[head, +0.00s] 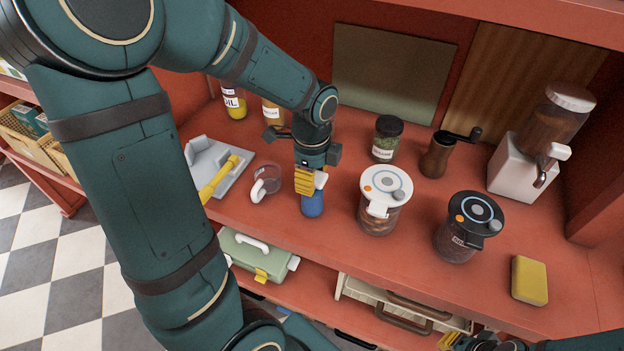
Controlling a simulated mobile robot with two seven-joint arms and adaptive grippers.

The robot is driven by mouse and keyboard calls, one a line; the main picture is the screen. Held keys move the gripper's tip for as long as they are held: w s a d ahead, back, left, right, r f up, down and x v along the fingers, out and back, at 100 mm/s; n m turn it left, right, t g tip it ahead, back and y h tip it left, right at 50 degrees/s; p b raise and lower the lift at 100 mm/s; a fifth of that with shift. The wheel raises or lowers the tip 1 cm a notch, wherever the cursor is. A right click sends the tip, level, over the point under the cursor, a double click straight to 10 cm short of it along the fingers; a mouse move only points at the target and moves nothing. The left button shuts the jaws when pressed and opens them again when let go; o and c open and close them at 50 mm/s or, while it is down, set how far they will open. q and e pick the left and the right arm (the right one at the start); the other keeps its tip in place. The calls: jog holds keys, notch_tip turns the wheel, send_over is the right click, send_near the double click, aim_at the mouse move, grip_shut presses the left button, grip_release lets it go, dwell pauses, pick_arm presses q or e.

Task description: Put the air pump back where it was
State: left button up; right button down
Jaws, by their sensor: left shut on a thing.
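My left gripper (306,181) has yellow fingers and is shut on the air pump (313,204), a small thing with a blue body and a white upper part. The gripper comes down on it from above, so part of its top is hidden. It is upright over the front of the red shelf board (300,240); I cannot tell whether its base touches the board. My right gripper (448,341) shows only as a yellow fingertip and dark parts at the bottom edge; its opening is not visible.
A white-lidded canister (378,222) stands right of the pump, then a black-lidded canister (456,246) and a sponge (529,281). A clear cup (264,186) is at left. A jar (386,147), hand grinder (437,157) and large grinder (513,167) stand behind. A green case (250,262) sits below.

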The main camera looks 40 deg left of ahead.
pick_arm(q)
jog(key=shift+f, duration=0.25)
jog(key=shift+f, duration=0.2)
jog(key=o, duration=1.2)
jog(key=shift+o, duration=0.2)
jog(key=shift+r, duration=0.2)
jog(key=shift+r+p, duration=0.55)
notch_tip(320, 180, up, 11)
jog(key=p, duration=0.9)
